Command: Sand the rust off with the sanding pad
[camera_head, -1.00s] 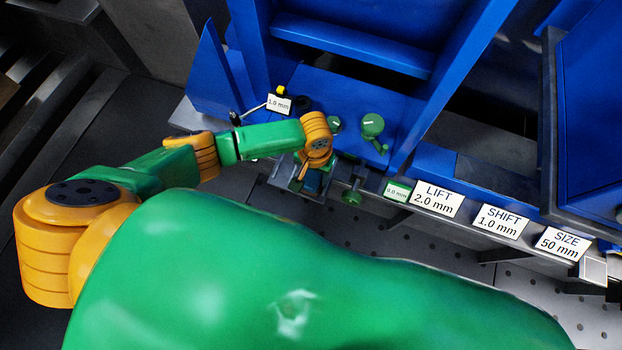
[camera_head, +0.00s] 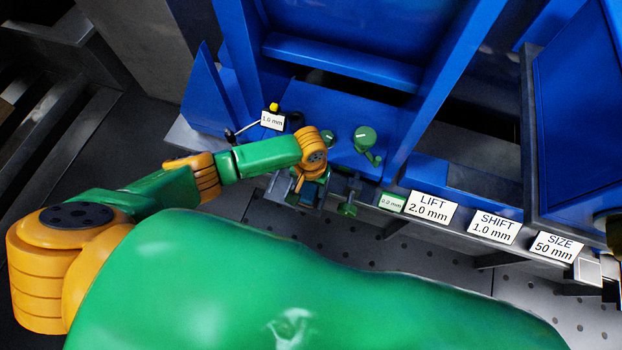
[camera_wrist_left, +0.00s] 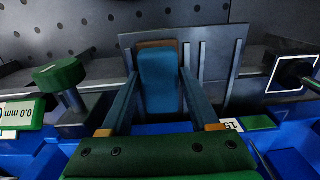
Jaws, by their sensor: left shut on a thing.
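My left gripper (camera_wrist_left: 159,76) is shut on a blue block with a brown top edge, which looks like the sanding pad (camera_wrist_left: 160,85). In the left wrist view the two blue-grey fingers flank the pad. The pad sits in front of an upright metal holder with slots (camera_wrist_left: 218,62); I cannot tell whether they touch. In the head view the left gripper (camera_head: 309,186) is low at the front edge of the blue stand, and the pad is hardly distinguishable. No rust can be made out. My right gripper is not in view.
Green knobs (camera_head: 365,137) stand on the blue stand (camera_head: 345,110) beside the gripper. Another green knob (camera_wrist_left: 60,75) is close in the left wrist view. Label plates, including the LIFT plate (camera_head: 431,206), line the front rail. A perforated metal floor (camera_head: 400,255) lies in front.

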